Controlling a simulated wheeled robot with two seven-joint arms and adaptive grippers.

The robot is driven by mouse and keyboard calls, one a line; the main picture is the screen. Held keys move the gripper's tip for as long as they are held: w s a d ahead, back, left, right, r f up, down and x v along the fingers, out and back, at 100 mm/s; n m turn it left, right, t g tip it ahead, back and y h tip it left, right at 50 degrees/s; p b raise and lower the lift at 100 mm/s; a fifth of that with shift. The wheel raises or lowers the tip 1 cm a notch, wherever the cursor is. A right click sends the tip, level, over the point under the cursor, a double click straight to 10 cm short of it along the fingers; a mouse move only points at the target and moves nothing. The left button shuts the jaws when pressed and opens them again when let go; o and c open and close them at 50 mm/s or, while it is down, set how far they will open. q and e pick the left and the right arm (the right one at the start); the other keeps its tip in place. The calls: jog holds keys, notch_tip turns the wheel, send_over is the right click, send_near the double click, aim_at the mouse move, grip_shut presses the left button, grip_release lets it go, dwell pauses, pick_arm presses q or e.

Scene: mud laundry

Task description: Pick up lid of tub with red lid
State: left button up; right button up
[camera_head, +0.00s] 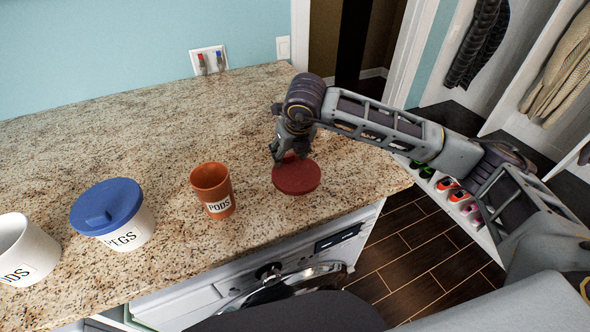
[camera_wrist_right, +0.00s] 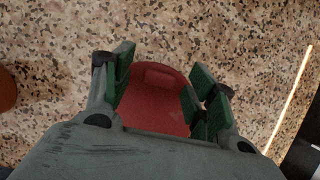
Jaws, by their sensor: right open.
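The round red lid (camera_head: 297,177) lies flat on the granite counter, near its front right edge. My right gripper (camera_head: 289,158) points down at the lid's far side. In the right wrist view the red lid (camera_wrist_right: 158,100) shows between the green-padded fingers of my right gripper (camera_wrist_right: 160,88), which are apart. I cannot tell whether the fingers touch the lid. An orange-brown tub marked PODS (camera_head: 212,190) stands open and upright to the left of the lid. My left gripper is not in view.
A white PEGS tub with a blue lid (camera_head: 108,205) and a white tub (camera_head: 24,250) stand farther left on the counter (camera_head: 130,120). A washing machine (camera_head: 285,280) is below the front edge. The counter behind the tubs is clear.

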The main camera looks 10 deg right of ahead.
jog(key=c, duration=1)
jog(key=shift+c, duration=0.2)
notch_tip(320, 180, up, 8)
jog(key=shift+r+b, duration=0.25)
jog(key=shift+b, duration=0.9)
jog(key=shift+r, duration=0.75)
jog(key=shift+r, duration=0.1)
